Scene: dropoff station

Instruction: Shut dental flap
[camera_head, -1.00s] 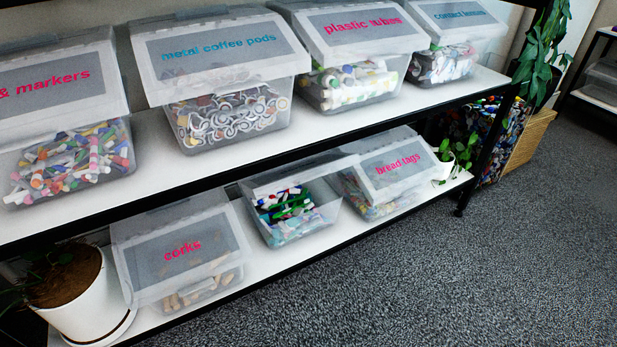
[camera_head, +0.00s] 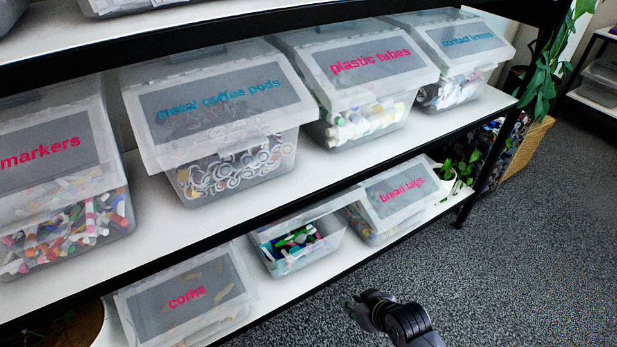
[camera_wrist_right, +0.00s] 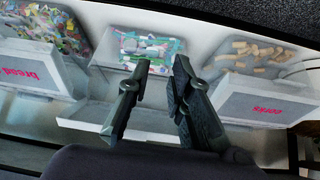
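The open clear bin (camera_head: 300,262) on the lower shelf stands between the corks and bread tags bins and holds green, blue and white items. Its label is not readable; it appears to be the dental bin. Its flap is up, seen thin and near edge-on in the head view; in the right wrist view the raised flap (camera_wrist_right: 85,121) spans below the bin's opening (camera_wrist_right: 138,50). My right gripper (camera_head: 360,303) is in front of the lower shelf, right of this bin. In the wrist view its fingers (camera_wrist_right: 161,66) are apart with nothing between them. My left gripper is not in view.
The corks bin (camera_head: 185,296) and bread tags bin (camera_head: 400,194) flank it closely with flaps down. The upper shelf (camera_head: 150,209) with closed bins overhangs above. A white pot (camera_head: 445,184) stands at the right end. The carpet floor (camera_head: 500,260) in front is free.

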